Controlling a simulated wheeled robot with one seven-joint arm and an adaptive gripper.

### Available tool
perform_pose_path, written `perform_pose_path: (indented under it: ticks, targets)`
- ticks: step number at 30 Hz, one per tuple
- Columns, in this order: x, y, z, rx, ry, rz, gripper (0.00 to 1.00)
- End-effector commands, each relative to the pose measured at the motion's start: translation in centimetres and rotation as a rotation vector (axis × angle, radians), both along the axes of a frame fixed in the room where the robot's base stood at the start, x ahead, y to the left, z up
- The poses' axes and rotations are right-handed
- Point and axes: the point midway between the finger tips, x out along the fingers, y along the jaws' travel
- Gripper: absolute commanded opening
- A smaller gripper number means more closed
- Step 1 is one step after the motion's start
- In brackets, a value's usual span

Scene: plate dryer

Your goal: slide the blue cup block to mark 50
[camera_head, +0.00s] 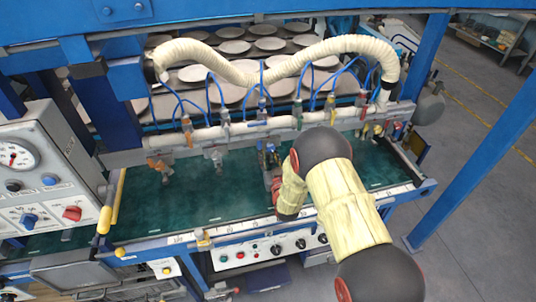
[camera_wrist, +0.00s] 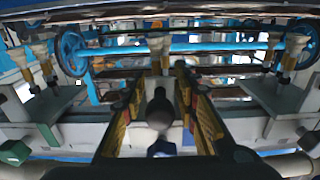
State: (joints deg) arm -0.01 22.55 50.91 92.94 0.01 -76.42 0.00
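A small block with blue parts (camera_head: 268,156) stands on the rail line just left of my arm in the head view. It may be the blue cup block; my arm partly covers that area. In the wrist view my gripper (camera_wrist: 162,105) is open, with yellow-and-dark fingers apart. A dark round knob (camera_wrist: 160,110) on a post stands between the fingers, with visible gaps on both sides. I cannot tell which block the knob belongs to. In the head view my arm hides the fingertips. White labels (camera_head: 180,239) run along the front rail, but mark 50 cannot be read.
An orange-topped cup block (camera_head: 159,166) and a pale one (camera_head: 217,158) stand farther left over the green bed (camera_head: 215,200). A cream hose (camera_head: 240,70) arches behind. A control box (camera_head: 45,170) is at left, and a blue post (camera_head: 480,150) at right.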

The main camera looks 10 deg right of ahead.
Motion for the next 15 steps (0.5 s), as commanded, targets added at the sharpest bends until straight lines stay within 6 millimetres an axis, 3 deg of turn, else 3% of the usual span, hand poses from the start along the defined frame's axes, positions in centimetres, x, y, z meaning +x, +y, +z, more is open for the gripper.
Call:
perform_pose_path:
  ticks: [5,15]
  targets:
    - [-0.01,0.0,0.0,0.0,0.0,0.0,0.3]
    - [-0.03,0.0,-0.01,0.0,0.0,0.0,0.11]
